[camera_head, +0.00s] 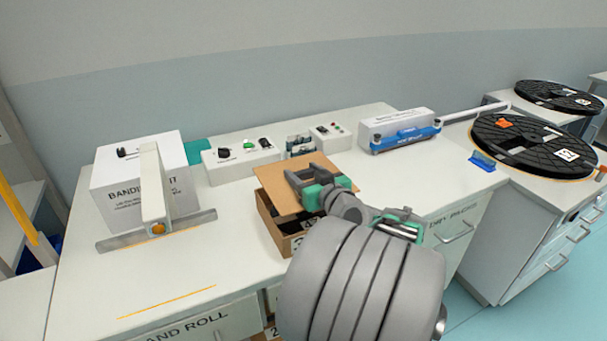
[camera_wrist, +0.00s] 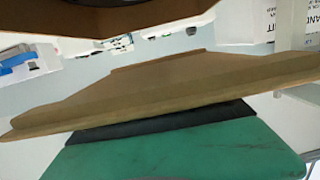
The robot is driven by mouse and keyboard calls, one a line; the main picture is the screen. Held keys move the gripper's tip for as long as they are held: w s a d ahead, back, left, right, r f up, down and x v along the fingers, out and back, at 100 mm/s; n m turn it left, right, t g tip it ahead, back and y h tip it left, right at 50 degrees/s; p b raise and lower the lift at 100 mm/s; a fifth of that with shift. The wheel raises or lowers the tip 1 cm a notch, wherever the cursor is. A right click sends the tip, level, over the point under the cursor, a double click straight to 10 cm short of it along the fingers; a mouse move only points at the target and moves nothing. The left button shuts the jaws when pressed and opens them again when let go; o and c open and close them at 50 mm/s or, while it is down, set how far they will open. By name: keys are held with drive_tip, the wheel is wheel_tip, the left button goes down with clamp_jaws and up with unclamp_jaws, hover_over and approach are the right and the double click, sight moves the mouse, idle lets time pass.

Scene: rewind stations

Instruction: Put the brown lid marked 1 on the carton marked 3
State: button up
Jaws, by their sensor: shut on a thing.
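The brown lid (camera_head: 273,181) is a flat board held tilted just above the carton in the head view. It fills the middle of the wrist view (camera_wrist: 190,85). I cannot read a mark on it. My gripper (camera_head: 312,182) is shut on the lid, and its green pad (camera_wrist: 180,150) lies against it in the wrist view. The brown open carton (camera_head: 291,243) stands on the bench under the lid, with dark contents inside. Its front mark looks like a 3, partly hidden by my arm. The lid appears apart from the carton's rim.
Behind are a white control box (camera_head: 240,160) and a white box with a blue bar (camera_head: 397,130). A white box with a metal ruler bar (camera_head: 155,232) stands left. Black reels (camera_head: 535,146) lie at the right.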

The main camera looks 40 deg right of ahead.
wheel_tip(320, 180, down, 4)
drive_tip(key=b, duration=0.3)
drive_tip(key=shift+f+b, duration=0.2)
drive_tip(key=shift+b, duration=0.15)
drive_tip(key=shift+b, duration=0.95)
idle(1.0)
drive_tip(key=shift+f+b, duration=1.2)
drive_tip(key=shift+b, duration=0.05)
drive_tip(key=o, duration=1.4)
drive_tip(key=shift+r, duration=0.1)
drive_tip(key=v, duration=0.7)
drive_tip(key=shift+d, duration=0.1)
drive_tip(key=shift+s+a, duration=0.2)
drive_tip(key=shift+s, duration=0.2)
